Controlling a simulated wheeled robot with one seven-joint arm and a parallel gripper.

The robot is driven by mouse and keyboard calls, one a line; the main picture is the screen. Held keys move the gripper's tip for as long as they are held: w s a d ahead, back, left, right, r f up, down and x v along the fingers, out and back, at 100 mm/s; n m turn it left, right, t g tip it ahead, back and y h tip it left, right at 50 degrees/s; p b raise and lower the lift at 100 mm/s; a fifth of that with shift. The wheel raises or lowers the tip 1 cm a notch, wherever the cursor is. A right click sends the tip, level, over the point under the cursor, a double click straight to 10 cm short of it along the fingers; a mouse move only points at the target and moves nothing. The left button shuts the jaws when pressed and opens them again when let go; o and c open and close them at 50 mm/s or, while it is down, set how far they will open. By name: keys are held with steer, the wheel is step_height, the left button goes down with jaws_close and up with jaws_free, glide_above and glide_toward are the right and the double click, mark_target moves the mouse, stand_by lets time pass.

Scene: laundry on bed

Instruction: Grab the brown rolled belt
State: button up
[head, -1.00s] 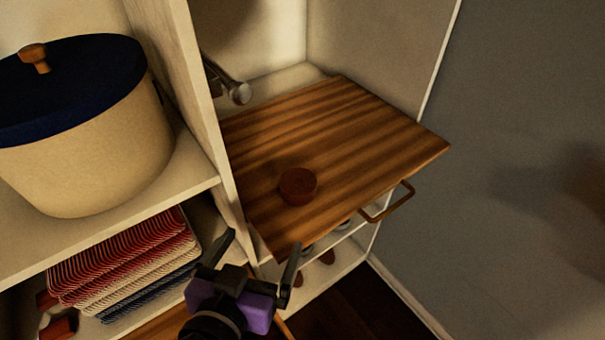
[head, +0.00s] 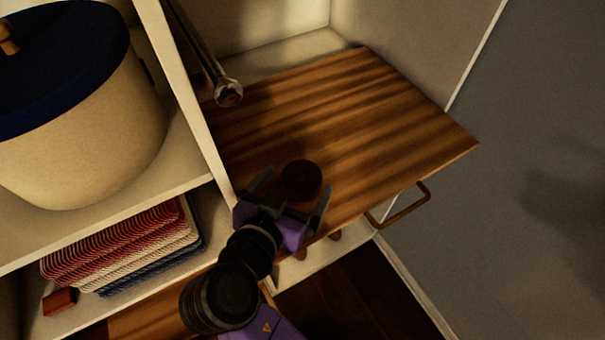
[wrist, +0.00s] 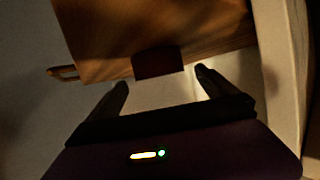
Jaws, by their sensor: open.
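The brown rolled belt (head: 301,179) is a small dark round coil on the striped wooden pull-out shelf (head: 370,110), near its front left edge. My gripper (head: 296,192) is open, with its fingers pointing toward the belt and spread to either side of its near part in the head view. In the wrist view the belt (wrist: 158,62) shows as a dark reddish block just beyond the open fingertips, between them. Nothing is held. I cannot tell whether a finger touches the belt.
A white partition (head: 190,100) stands close on the left of my gripper. A metal rod (head: 228,92) hangs above the shelf's back left. A bent handle (head: 400,208) juts from the shelf's front. Left are a lidded basket (head: 80,130) and folded cloths (head: 125,245). The shelf's right side is clear.

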mark_target(301, 179)
steer(key=shift+x, duration=1.3)
steer(key=c, duration=1.6)
steer(key=shift+r, duration=0.1)
